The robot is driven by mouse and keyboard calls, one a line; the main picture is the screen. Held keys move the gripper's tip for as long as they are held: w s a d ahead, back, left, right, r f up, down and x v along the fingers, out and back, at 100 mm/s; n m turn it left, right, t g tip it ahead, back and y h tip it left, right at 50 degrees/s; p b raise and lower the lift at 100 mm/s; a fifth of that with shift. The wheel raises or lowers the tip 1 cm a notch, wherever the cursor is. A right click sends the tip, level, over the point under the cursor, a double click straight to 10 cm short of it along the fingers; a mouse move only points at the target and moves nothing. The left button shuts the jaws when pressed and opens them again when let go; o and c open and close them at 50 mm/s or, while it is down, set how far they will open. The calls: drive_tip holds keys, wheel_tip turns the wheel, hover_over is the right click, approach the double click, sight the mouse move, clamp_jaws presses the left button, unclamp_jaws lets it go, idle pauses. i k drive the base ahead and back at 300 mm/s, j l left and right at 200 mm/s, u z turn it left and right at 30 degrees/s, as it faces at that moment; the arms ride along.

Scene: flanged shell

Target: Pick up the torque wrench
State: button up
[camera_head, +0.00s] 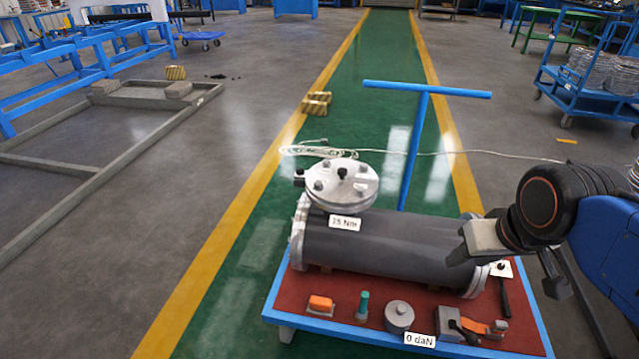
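My gripper (468,246) is at the right, above the right end of the dark grey flanged shell (380,241). Its fingers are seen from the side, so I cannot tell if they are open or shut, and no held object shows. A tool with a black handle (505,298) and a pale head lies at the right edge of the cart top, below and right of my gripper. It may be the torque wrench, but I cannot be sure. An orange and grey tool (472,325) lies at the front right. A round metal cover (341,185) with bolts sits on the shell.
The red-topped cart (345,291) has a blue rim and a tall blue handle (414,150). An orange block (320,303), a green-topped piece (362,304) and a grey cylinder (398,317) stand along its front. A pale cable (460,153) crosses the floor behind.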

sight(498, 281)
drive_tip(key=l+z, duration=0.15)
drive_tip(key=z, duration=0.9)
